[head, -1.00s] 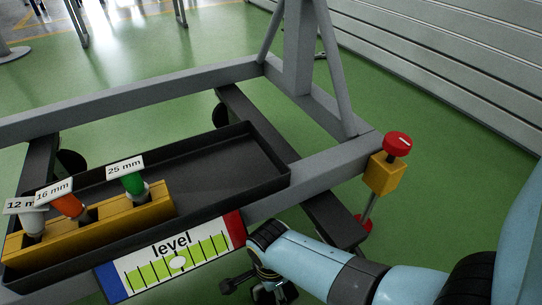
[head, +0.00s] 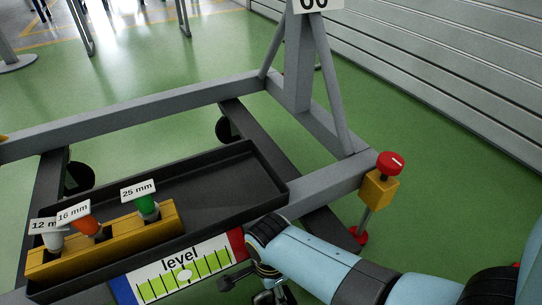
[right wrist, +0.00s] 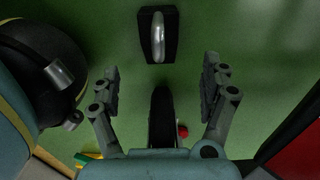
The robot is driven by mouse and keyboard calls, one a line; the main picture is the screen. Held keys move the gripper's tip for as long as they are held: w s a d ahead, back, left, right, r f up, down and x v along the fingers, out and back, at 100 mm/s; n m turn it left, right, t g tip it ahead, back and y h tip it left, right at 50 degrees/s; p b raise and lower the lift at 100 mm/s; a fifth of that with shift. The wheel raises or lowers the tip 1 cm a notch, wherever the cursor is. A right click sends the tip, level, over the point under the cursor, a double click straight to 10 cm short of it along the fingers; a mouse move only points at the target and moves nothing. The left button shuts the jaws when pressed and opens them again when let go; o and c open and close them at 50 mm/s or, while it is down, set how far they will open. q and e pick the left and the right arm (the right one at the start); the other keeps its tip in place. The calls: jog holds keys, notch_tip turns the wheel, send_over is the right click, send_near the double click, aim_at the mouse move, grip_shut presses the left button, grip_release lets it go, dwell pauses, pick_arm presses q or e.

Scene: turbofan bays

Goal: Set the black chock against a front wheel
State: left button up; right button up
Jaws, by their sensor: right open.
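In the right wrist view a black chock (right wrist: 174,45) with a shiny metal handle lies on the green floor, ahead of my right gripper (right wrist: 161,85). The gripper's fingers are apart, with nothing held between them. A dark, long rounded thing (right wrist: 161,115) shows lower between the fingers; it may be a wheel, but I cannot tell. In the head view my right gripper (head: 268,291) is low, beside the stand's front, partly cut off. Two black wheels (head: 80,177) (head: 227,130) show under the grey stand (head: 130,119). The chock does not show in the head view. My left gripper is out of view.
A black tray (head: 225,195) on the stand holds a yellow block with labelled sockets. A level gauge (head: 190,275) hangs at its front. A yellow box with a red knob (head: 390,163) is at the stand's right corner. Green floor is open toward the ribbed wall (head: 440,75).

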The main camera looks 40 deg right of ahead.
jog(key=shift+r+p, duration=0.4)
jog(key=shift+r, duration=0.45)
jog(key=s+d+r+n+t, duration=0.2)
jog(key=r+n, duration=0.5)
jog(key=s+d+r+n+t, duration=0.1)
jog(key=s+r+n+t, duration=0.1)
jog(key=r+n, duration=0.5)
jog(key=s+d+r+n+t, duration=0.2)
jog(key=r+n+t, duration=0.2)
jog(key=r+n, duration=0.3)
jog(key=shift+s+d+r+n, duration=0.25)
jog(key=shift+d+r+n, duration=0.05)
jog(key=shift+r+n, duration=0.1)
jog(key=shift+f, duration=0.1)
